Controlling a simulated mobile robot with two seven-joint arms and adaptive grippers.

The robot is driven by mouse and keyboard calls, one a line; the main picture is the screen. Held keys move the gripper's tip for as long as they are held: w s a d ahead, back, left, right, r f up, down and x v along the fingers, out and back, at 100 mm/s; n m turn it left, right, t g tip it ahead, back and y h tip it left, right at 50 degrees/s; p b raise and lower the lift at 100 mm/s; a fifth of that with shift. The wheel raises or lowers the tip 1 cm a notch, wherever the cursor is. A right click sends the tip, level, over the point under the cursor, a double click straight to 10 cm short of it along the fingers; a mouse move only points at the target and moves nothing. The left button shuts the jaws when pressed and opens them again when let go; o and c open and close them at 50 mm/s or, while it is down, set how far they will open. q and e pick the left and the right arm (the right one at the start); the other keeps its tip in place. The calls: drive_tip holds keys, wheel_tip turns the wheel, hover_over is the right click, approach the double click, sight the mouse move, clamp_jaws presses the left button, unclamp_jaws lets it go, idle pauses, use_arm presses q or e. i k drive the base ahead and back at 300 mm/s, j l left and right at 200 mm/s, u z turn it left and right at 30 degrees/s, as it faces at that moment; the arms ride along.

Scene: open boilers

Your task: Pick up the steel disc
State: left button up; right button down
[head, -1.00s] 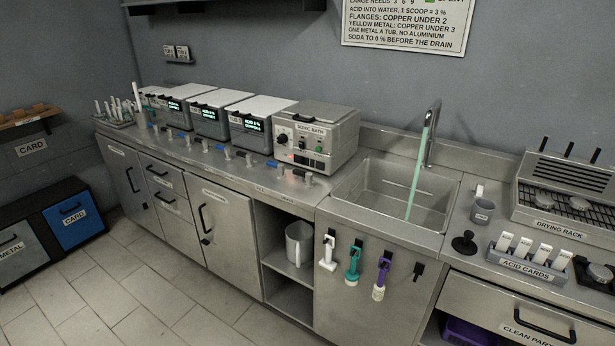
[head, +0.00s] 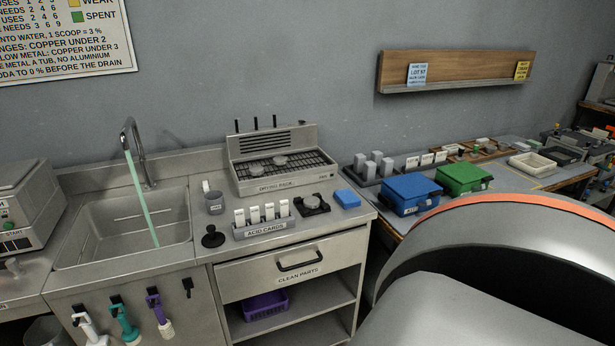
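Several round grey discs are in the head view, and I cannot tell which is the steel disc by material. Two flat discs lie on the dark grid of the drying rack (head: 285,172): a left disc (head: 254,167) and a right disc (head: 281,160). Another pale grey round piece (head: 311,203) sits on a small black stand (head: 322,211) on the counter in front of the rack. Neither of my grippers is in view.
A sink (head: 125,230) with running water is at left. Blue (head: 410,193) and green (head: 464,178) bins are at right. My own grey arm part covers the lower right.

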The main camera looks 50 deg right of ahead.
sight(313, 202)
drive_tip(key=z, duration=1.7)
